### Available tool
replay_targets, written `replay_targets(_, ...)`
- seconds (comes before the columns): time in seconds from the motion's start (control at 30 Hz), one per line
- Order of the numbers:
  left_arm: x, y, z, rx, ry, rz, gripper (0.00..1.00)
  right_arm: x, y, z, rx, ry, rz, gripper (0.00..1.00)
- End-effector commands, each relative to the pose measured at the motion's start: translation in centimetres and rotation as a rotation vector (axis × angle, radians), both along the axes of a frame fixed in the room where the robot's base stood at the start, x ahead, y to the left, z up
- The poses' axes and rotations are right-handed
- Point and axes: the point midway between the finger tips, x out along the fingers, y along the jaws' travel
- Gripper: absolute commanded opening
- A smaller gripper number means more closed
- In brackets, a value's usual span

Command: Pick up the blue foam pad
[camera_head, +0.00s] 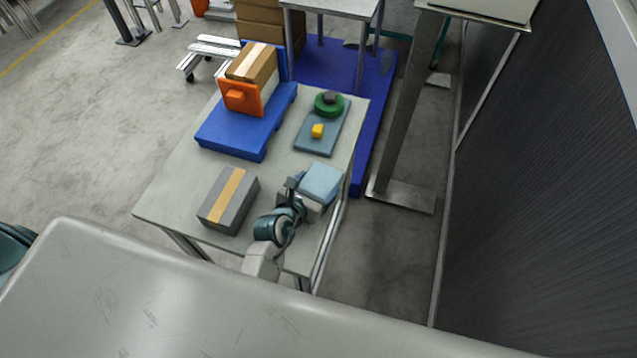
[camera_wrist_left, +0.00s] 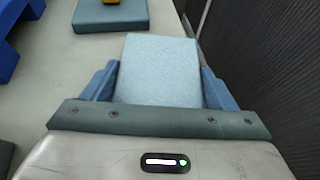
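The blue foam pad (camera_head: 321,182) is a light blue, flat square block at the right front of the table. In the left wrist view the pad (camera_wrist_left: 158,72) fills the space between the two blue fingers of my left gripper (camera_wrist_left: 160,84). The fingers lie against its left and right sides, so the left gripper (camera_head: 303,196) looks shut on it. I cannot tell whether the pad touches the table. Its near end and underside are hidden. My right gripper is not in view.
A grey box with a tan stripe (camera_head: 229,200) stands left of the gripper. Behind the pad lies a grey-blue mat (camera_head: 313,146) with a yellow block (camera_head: 317,131) and green reel (camera_head: 329,105). A blue platform (camera_head: 232,134) stands at back left. The table's right edge is close.

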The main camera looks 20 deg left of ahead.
Motion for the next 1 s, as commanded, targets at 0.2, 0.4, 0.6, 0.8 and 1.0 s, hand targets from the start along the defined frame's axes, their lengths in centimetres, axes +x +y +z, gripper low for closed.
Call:
replay_targets(0.2, 0.0, 0.0, 0.0, 0.000, 0.000, 0.000, 0.58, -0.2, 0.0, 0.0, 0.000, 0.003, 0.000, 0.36)
replay_targets(0.4, 0.0, 0.0, 0.4, -0.001, -0.001, -0.001, 0.58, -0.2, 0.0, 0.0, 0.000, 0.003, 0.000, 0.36)
replay_targets(0.6, 0.0, 0.0, 3.7, -0.001, -0.005, 0.000, 0.58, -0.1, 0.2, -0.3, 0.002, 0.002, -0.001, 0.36)
replay_targets(0.8, 0.0, 0.0, 8.5, -0.001, -0.002, 0.001, 0.58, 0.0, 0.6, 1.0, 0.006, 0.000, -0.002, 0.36)
replay_targets(1.0, 0.0, 0.0, 9.9, 0.000, 0.001, 0.000, 0.58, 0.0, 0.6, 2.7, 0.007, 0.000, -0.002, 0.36)
